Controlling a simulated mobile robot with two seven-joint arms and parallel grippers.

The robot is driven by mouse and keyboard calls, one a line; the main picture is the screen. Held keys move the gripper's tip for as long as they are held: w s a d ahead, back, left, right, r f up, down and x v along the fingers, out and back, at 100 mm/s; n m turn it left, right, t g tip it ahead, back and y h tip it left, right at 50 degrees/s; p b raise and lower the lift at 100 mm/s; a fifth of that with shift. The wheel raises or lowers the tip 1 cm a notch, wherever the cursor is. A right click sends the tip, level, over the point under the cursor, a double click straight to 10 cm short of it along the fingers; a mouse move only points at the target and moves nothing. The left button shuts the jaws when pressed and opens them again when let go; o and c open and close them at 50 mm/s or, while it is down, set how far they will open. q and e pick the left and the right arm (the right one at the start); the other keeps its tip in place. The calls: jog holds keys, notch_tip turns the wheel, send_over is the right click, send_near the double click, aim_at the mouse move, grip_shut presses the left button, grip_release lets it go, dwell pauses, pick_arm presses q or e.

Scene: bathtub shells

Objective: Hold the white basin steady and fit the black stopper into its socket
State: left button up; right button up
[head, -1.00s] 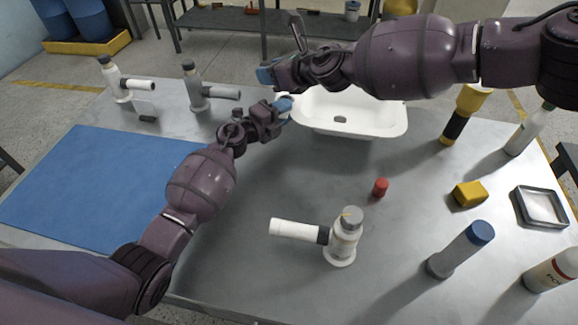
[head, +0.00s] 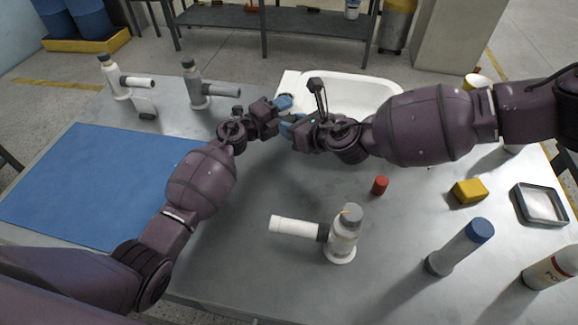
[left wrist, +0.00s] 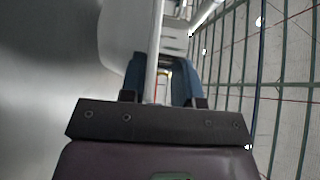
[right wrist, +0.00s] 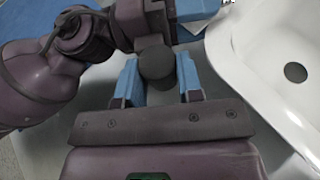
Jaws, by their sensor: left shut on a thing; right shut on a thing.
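The white basin (head: 362,92) lies at the back middle of the table, its near part hidden by my right arm. My left gripper (head: 284,103) is shut on the basin's left rim; the left wrist view shows the thin pale rim (left wrist: 155,50) between its blue fingers (left wrist: 158,82). My right gripper (head: 291,124) is just on the near side of the left one. In the right wrist view it is shut on the dark round stopper (right wrist: 157,66), which is outside the basin (right wrist: 262,45). A round dark socket hole (right wrist: 295,72) shows in the basin floor.
A red cap (head: 380,186), a yellow block (head: 469,191) and a white-handled fitting (head: 342,236) stand in front. A blue mat (head: 95,185) covers the left side. A blue-capped cylinder (head: 462,247) and a shallow tray (head: 540,205) are at right.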

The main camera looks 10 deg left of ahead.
aim_at(294, 163)
notch_tip(294, 163, down, 10)
jog(key=shift+d+r, duration=0.1)
dwell(0.4)
jog(key=shift+f, duration=0.25)
jog(key=o, duration=0.9)
jog(key=shift+r, duration=0.1)
